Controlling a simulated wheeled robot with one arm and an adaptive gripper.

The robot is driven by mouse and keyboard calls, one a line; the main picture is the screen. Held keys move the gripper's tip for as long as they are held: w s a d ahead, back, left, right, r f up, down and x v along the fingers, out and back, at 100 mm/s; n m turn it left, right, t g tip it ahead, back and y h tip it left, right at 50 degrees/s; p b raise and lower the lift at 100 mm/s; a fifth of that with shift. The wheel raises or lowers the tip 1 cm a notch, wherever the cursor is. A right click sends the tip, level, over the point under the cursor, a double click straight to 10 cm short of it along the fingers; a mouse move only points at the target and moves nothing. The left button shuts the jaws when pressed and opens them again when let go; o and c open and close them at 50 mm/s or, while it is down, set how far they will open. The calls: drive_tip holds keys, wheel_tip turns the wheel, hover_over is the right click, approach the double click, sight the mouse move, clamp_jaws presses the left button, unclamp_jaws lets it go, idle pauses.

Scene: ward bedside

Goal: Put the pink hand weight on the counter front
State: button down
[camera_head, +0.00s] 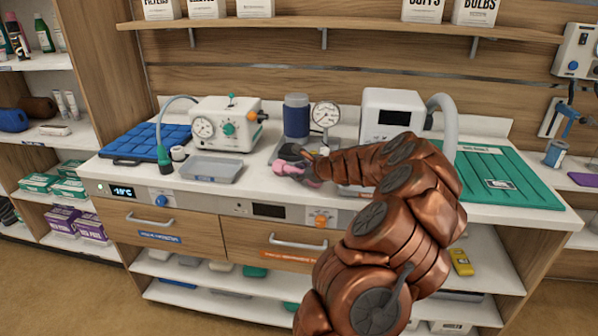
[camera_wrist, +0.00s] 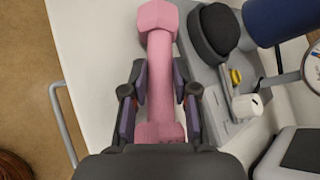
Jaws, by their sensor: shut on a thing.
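The pink hand weight (camera_wrist: 158,62) lies lengthwise between the fingers of my gripper (camera_wrist: 160,105) in the wrist view, and the gripper is shut on its handle. In the head view the pink hand weight (camera_head: 308,172) shows at the end of my copper-coloured arm, partly hidden by the gripper (camera_head: 296,163). It is over the front part of the white counter (camera_head: 255,194), near the edge above the drawers. I cannot tell whether it touches the counter. Bare white counter front (camera_wrist: 95,75) shows to its left in the wrist view.
A grey tray (camera_wrist: 215,125) with a black-headed device (camera_wrist: 213,32) and a blue cylinder (camera_wrist: 280,18) lies close on the right. In the head view, a shallow grey tray (camera_head: 212,169), a white gauge machine (camera_head: 228,125), a blue mat (camera_head: 150,142) and a green mat (camera_head: 500,178) occupy the counter.

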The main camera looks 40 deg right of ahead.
drive_tip(key=c, duration=0.9)
unclamp_jaws()
